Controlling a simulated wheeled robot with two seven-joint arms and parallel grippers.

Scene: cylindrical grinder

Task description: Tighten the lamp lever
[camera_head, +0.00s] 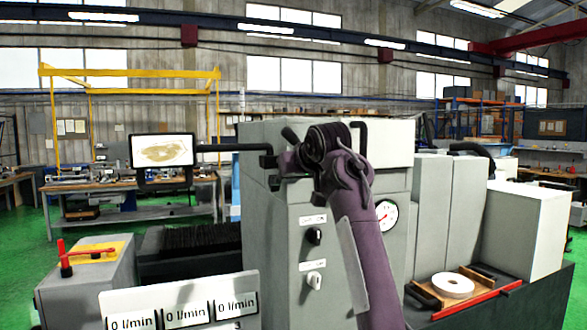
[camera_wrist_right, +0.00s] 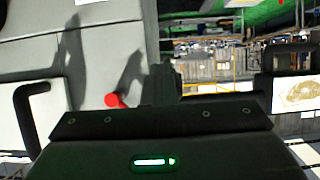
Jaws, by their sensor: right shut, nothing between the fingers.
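My right gripper (camera_head: 290,134) is at the upper front of the grey grinder housing, partly hidden by its own purple arm. In the right wrist view its fingers (camera_wrist_right: 165,85) are together and empty. A red knob (camera_wrist_right: 115,100) shows just left of the fingers against the grey housing, apart from them in the picture. I cannot tell whether it belongs to the lamp lever. No lamp lever can be clearly made out in the head view. My left gripper is not in view.
A monitor (camera_head: 163,151) hangs on a black arm left of the housing. A black handle (camera_head: 362,138) stands right of my wrist. A red lever (camera_head: 63,258) is on the cabinet at the left. A white wheel (camera_head: 453,285) lies on a wooden block at the right.

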